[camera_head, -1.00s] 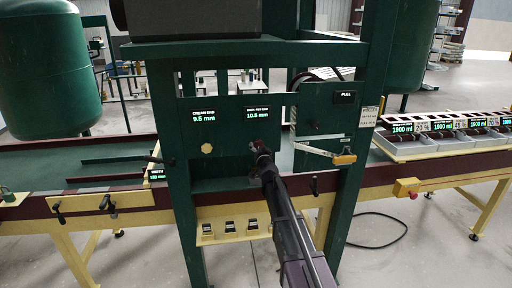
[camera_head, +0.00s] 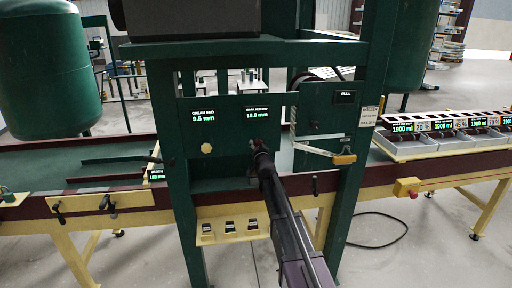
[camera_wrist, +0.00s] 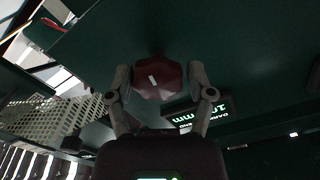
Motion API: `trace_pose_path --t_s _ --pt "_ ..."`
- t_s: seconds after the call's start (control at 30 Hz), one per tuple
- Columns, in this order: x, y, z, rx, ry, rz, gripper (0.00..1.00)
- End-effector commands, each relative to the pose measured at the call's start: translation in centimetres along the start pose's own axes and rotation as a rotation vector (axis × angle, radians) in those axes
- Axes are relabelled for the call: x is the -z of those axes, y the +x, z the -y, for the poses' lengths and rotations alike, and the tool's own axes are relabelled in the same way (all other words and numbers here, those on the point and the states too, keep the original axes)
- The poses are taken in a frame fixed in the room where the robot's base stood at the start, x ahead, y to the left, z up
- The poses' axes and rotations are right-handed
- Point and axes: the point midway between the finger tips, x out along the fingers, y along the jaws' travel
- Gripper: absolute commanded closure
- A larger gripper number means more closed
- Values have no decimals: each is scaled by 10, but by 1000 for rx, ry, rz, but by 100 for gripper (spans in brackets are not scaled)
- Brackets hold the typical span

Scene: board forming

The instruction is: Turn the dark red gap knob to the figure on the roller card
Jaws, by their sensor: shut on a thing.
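The dark red knob (camera_wrist: 158,78) sits on the green panel, with a small pale mark on its face, in the wrist view. My gripper (camera_wrist: 158,88) has one finger on each side of the knob and is shut on it. In the head view my gripper (camera_head: 258,146) covers most of the knob. The display above the knob (camera_head: 257,113) reads 10.0 mm. The roller card (camera_head: 368,116) seems to be the pale card on the right post; its writing is too small to read.
A cream knob (camera_head: 206,148) sits left on the same panel (camera_head: 228,175), under a display (camera_head: 204,114) reading 9.5 mm. A yellow-handled lever (camera_head: 344,158) is to the right. A shelf with several small switches (camera_head: 230,225) is below.

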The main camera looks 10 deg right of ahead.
Motion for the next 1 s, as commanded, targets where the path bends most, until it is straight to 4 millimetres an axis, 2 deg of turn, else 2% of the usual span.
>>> trace_pose_path --t_s 0.37,1.0 --pt "1 1 -6 -1 75 17 86" --pt "2 0 -6 -4 468 12 86"
